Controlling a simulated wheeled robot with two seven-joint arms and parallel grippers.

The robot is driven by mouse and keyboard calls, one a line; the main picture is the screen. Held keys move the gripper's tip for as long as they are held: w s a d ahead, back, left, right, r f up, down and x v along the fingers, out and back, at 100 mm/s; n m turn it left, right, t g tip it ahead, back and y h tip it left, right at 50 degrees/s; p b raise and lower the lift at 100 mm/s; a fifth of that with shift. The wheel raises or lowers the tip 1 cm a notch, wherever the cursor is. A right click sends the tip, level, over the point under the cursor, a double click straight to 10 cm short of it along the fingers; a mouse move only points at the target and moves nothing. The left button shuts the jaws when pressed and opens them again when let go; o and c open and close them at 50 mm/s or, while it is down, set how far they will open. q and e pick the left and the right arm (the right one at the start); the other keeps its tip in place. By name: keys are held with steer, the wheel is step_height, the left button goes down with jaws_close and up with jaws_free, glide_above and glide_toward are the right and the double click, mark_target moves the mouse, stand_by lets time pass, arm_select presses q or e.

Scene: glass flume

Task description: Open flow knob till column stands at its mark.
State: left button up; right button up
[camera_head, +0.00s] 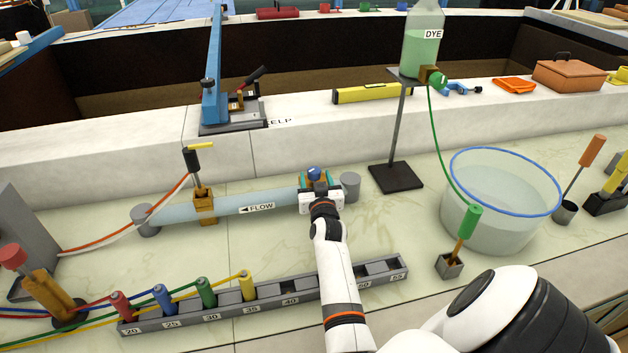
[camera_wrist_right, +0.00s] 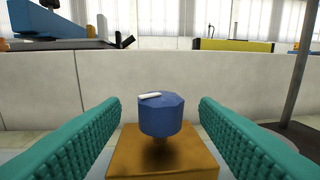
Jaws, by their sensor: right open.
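The blue flow knob (camera_head: 315,173) sits on a brass block at the right part of the clear horizontal tube (camera_head: 235,205) labelled FLOW. In the right wrist view the knob (camera_wrist_right: 160,118) is faceted, with a short white line on its top left, above the brass block (camera_wrist_right: 163,155). My right gripper (camera_head: 318,183) is open. Its teal fingers stand on either side of the knob, with gaps on both sides. A black fitting with a yellow top (camera_head: 191,158) rises from the tube's left part. I cannot make out a liquid column or its mark. My left gripper is out of view.
A numbered rack (camera_head: 265,312) with coloured plugs lies in front of the tube, under my right arm. A clear round tank (camera_head: 500,205) stands right. The dye bottle (camera_head: 422,45) is on a stand (camera_head: 395,177) behind. A blue-armed device (camera_head: 213,95) stands on the back ledge.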

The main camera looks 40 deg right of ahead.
mark_target(316, 175)
steer(key=x, duration=0.1)
steer(key=b+x, duration=0.1)
steer(key=shift+w+d+f, duration=0.2)
steer(key=shift+w+d+r+b, duration=0.2)
steer(key=shift+w+d+b, duration=0.15)
steer(key=shift+w+b, duration=0.1)
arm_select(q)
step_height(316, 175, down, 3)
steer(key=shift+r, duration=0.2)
arm_select(e)
steer(key=c, duration=1)
steer(key=shift+d, duration=0.1)
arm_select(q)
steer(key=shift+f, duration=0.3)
arm_select(e)
steer(key=shift+n+t+y, duration=0.4)
steer(key=shift+n+y, duration=0.2)
steer(key=shift+y, duration=0.2)
